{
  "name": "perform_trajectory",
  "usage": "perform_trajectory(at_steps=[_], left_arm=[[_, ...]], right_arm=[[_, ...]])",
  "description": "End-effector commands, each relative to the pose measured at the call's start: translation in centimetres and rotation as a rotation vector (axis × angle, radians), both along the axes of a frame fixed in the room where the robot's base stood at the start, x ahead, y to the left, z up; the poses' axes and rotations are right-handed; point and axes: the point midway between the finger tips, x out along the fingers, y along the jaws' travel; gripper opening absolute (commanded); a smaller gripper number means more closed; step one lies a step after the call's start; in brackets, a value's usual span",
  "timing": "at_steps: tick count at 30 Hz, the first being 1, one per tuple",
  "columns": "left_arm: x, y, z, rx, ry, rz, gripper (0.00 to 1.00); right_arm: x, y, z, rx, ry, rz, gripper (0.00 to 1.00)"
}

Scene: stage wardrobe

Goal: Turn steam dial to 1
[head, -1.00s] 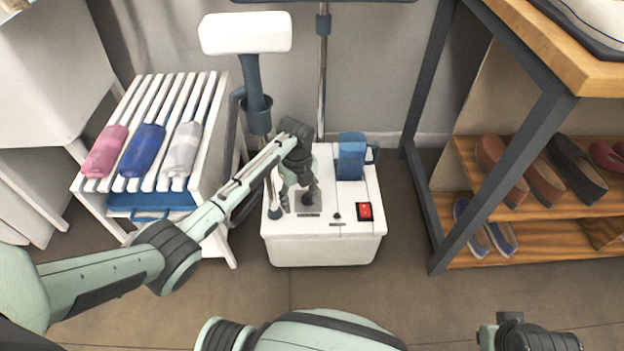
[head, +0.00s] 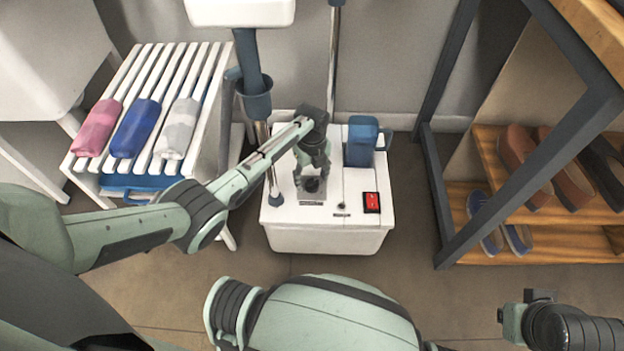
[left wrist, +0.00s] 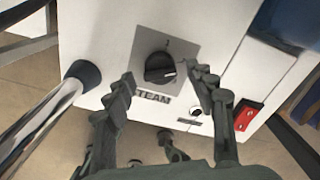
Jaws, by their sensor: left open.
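The steam dial is a round black knob (left wrist: 160,68) on a grey plate (left wrist: 178,42) marked STEAM, on top of the white steamer base (head: 325,238). In the left wrist view a pale pointer line on the knob points to the right of the picture. A small mark shows on the plate beyond the knob. In the head view the dial (head: 312,185) is partly covered by my left gripper (head: 312,177). My left gripper is open, its fingertips (left wrist: 162,82) on either side of the knob's near part; I cannot tell whether they touch it.
A red switch (head: 371,202) and a blue water tank (head: 361,142) sit on the base to the right. Poles rise behind and left of the dial. A white slatted rack (head: 185,80) stands left, a shoe shelf (head: 560,247) right.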

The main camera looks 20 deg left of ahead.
Motion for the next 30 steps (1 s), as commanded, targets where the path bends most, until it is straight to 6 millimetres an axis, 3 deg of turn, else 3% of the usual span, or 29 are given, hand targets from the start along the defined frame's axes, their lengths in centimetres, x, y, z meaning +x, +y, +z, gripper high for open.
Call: perform_trajectory(at_steps=[10,22,30], left_arm=[[-0.01,0.01,-0.45,0.0,0.0,0.0,0.54],[-0.04,0.01,-0.46,0.0,0.0,0.0,0.06],[-0.05,0.02,-0.38,0.0,0.001,0.03,0.06]], right_arm=[[-0.15,-0.03,0.4,-0.003,-0.001,-0.001,0.0],[-0.15,-0.04,0.36,-0.003,-0.001,-0.001,0.0],[0.01,-0.01,0.38,-0.001,-0.004,0.001,0.0]])
